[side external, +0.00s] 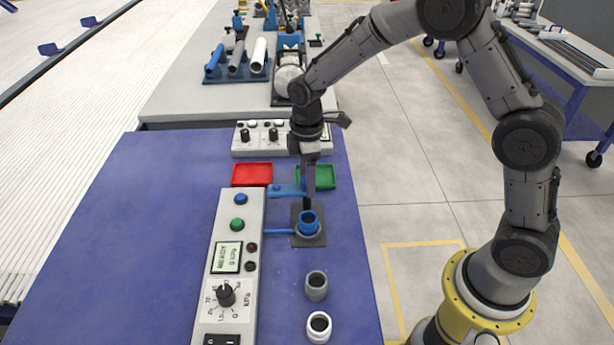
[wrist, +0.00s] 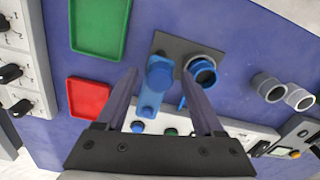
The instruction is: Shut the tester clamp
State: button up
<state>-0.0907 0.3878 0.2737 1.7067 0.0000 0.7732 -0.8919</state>
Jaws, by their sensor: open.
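The tester's blue clamp (side external: 287,190) is an arm with a round knob, set beside the blue ring-shaped seat (side external: 308,222) on a dark square plate. In the wrist view the clamp (wrist: 158,75) lies to the left of the seat (wrist: 202,70), not over its opening. My gripper (side external: 307,205) is down close to the clamp and seat. In the wrist view my gripper (wrist: 160,73) is open and empty, with the clamp showing between its fingers. One finger overlaps the near edge of the seat; I cannot tell whether it touches. In the side view the gripper partly hides the clamp's knob end.
A panel (side external: 228,285) with a display, dial and buttons stands left of the seat. A grey pipe (side external: 316,286) and a white pipe (side external: 319,327) stand in front. A red tray (side external: 252,175) and green tray (side external: 322,177) lie behind. The blue table's left side is clear.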

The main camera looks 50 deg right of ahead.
grip_shut()
dwell(0.3)
dwell(1.1)
